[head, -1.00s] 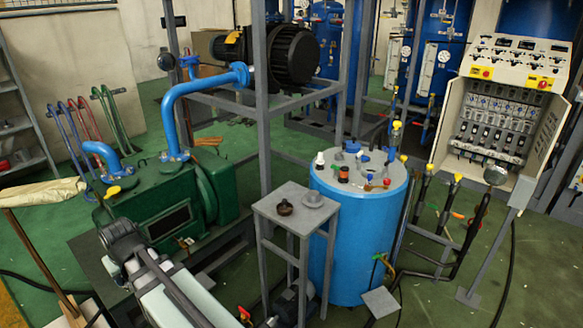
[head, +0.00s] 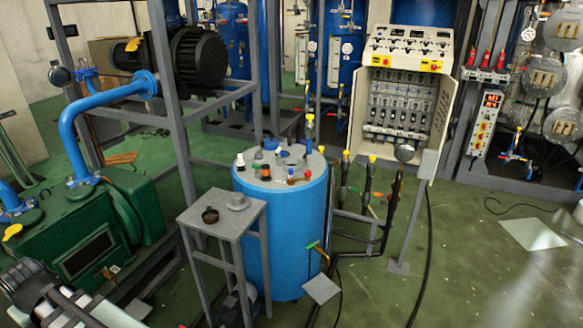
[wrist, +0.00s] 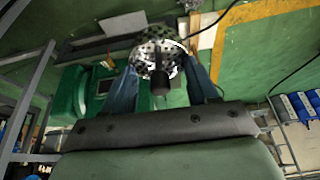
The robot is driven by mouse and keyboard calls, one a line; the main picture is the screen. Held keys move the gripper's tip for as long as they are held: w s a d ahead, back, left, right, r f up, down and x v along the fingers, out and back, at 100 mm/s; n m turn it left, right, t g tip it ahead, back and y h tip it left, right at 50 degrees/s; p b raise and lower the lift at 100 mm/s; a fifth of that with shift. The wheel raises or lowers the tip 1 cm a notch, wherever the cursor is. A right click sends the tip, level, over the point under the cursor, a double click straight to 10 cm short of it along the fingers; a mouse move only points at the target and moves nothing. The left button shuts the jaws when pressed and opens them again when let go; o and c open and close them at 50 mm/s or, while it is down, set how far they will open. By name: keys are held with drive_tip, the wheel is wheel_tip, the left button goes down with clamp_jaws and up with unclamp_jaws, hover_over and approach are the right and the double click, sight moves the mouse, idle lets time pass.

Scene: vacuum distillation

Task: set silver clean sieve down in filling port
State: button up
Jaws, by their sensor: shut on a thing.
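The silver clean sieve (wrist: 153,58) is a round perforated metal piece with a dark knob, seen in the wrist view. My gripper (wrist: 163,78) is shut on it, with a blue finger on either side of the knob. In the head view the gripper and sieve are not visible; part of my arm shows at the lower left. The blue tank (head: 283,235) stands at the middle of the head view. Its lid bears several small fittings. I cannot tell which of them is the filling port.
A small grey stand (head: 222,222) beside the tank carries a dark brown piece (head: 210,215) and a grey disc (head: 237,201). A green pump (head: 100,235) is at left. A control panel (head: 405,85) stands behind, with pipes at the tank's right. Floor at right is mostly clear.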

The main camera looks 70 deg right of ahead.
idle(0.3)
drive_tip(key=w+d+r+m, duration=0.1)
drive_tip(key=w+d, duration=0.2)
drive_tip(key=d, duration=0.9)
drive_tip(key=w+d+r, duration=0.1)
drive_tip(key=w+d, duration=0.2)
drive_tip(key=d, duration=0.9)
drive_tip(key=w+d+r+m, duration=0.1)
drive_tip(key=w+d, duration=0.2)
drive_tip(key=d, duration=0.9)
drive_tip(key=s+d+r+h, duration=0.1)
drive_tip(key=s+d, duration=0.2)
drive_tip(key=d, duration=1)
drive_tip(key=s+d+r, duration=0.1)
drive_tip(key=s+d, duration=0.1)
drive_tip(key=d, duration=1.1)
drive_tip(key=s+d+r, duration=0.1)
drive_tip(key=s+d, duration=0.8)
drive_tip(key=d, duration=0.3)
drive_tip(key=s+d+r+m, duration=0.1)
drive_tip(key=s+d, duration=0.8)
drive_tip(key=d, duration=0.3)
drive_tip(key=s+d+r, duration=0.1)
drive_tip(key=s+d, duration=0.7)
drive_tip(key=d, duration=0.4)
drive_tip(key=shift+s+f, duration=0.2)
drive_tip(key=shift+f, duration=2.55)
drive_tip(key=shift+f, duration=0.85)
